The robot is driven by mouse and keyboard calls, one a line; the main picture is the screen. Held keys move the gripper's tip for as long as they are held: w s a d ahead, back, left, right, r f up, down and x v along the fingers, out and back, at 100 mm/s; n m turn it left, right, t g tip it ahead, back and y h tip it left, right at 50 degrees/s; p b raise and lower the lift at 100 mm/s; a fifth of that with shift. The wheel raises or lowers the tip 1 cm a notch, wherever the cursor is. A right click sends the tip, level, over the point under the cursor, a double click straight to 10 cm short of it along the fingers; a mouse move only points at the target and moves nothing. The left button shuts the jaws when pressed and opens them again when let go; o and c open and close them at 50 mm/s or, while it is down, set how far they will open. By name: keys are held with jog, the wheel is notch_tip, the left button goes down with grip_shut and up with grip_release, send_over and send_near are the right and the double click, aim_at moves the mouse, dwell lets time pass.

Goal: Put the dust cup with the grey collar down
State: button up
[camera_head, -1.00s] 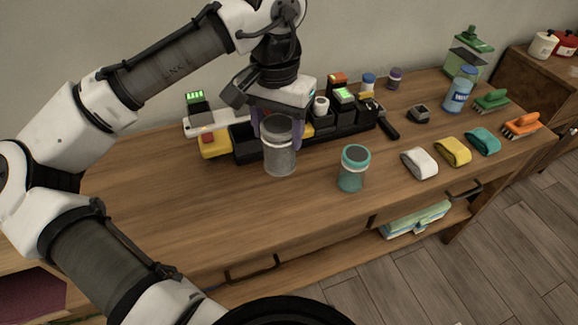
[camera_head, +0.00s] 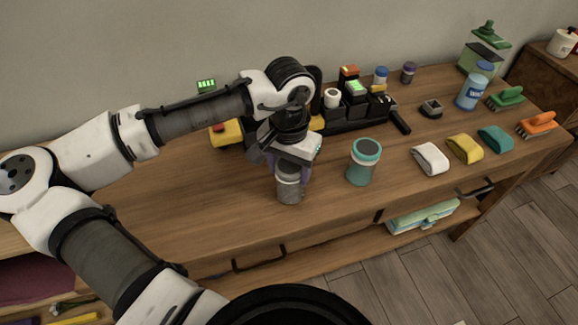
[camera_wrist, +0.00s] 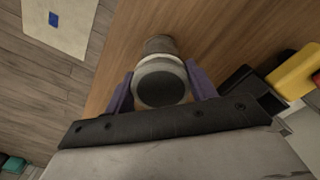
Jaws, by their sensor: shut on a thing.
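The dust cup with the grey collar (camera_head: 290,191) is a clear grey cylinder near the front of the wooden table, left of the teal cup. My gripper (camera_head: 291,172) is above it with its fingers shut on its upper part. In the wrist view the cup (camera_wrist: 160,82) shows its dark round top and pale rim between the two purple fingers of my gripper (camera_wrist: 161,88). The cup looks upright. I cannot tell whether its base touches the table. A second dust cup with a teal collar (camera_head: 362,163) stands upright just to the right, apart from it.
A black dock with batteries (camera_head: 352,104) runs along the back. Folded white (camera_head: 430,158), yellow (camera_head: 464,149) and teal cloths (camera_head: 495,139) lie to the right. The table (camera_head: 190,215) is bare at the left front.

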jog(key=shift+f, duration=0.15)
jog(key=o, duration=1)
notch_tip(320, 180, up, 12)
jog(key=shift+r, duration=0.2)
